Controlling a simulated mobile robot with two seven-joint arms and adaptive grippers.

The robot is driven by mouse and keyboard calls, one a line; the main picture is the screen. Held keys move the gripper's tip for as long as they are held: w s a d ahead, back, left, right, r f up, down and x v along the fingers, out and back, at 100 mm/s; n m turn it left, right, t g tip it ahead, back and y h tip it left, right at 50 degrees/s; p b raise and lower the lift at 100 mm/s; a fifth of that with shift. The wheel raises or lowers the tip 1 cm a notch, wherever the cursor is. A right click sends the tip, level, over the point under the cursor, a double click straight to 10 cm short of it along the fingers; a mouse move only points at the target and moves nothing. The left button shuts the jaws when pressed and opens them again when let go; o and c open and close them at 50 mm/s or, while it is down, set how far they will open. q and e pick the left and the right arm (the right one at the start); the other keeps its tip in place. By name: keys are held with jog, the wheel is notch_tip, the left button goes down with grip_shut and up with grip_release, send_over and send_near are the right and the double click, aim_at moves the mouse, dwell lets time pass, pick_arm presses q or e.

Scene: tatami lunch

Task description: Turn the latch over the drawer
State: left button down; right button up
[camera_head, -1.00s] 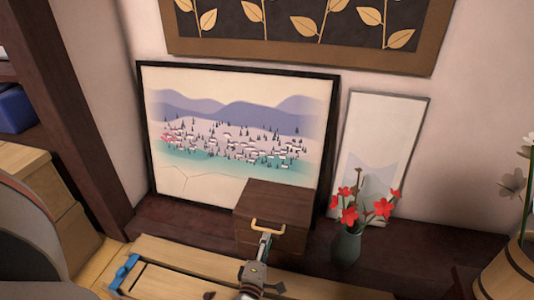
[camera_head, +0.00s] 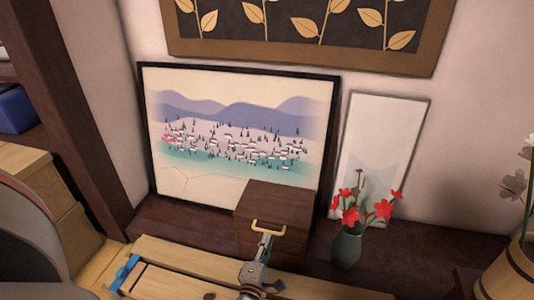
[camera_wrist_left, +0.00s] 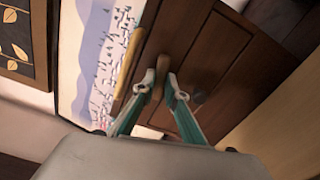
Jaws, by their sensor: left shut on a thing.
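A small dark brown wooden cabinet (camera_head: 262,198) stands on the dark ledge, with a drawer in its front. A pale curved handle (camera_head: 268,226) sits on that front; it also shows in the left wrist view (camera_wrist_left: 129,68). My left gripper (camera_head: 266,242) is at the cabinet front, just below the handle. In the left wrist view, my left gripper (camera_wrist_left: 160,82) is shut on a small brown latch (camera_wrist_left: 159,77) at the front. My right gripper is not in view.
A vase with red flowers (camera_head: 346,247) stands close to the cabinet's right. A framed landscape (camera_head: 190,185) leans on the wall behind. A light wooden surface with a blue piece (camera_head: 123,272) lies in front.

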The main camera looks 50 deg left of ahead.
pick_arm(q)
jog(key=shift+n, duration=7.7)
jog(key=c, duration=2)
grip_release()
jog(key=shift+c, duration=0.2)
jog(key=shift+s, duration=0.1)
jog(key=v, duration=0.7)
jog(key=shift+s, duration=0.2)
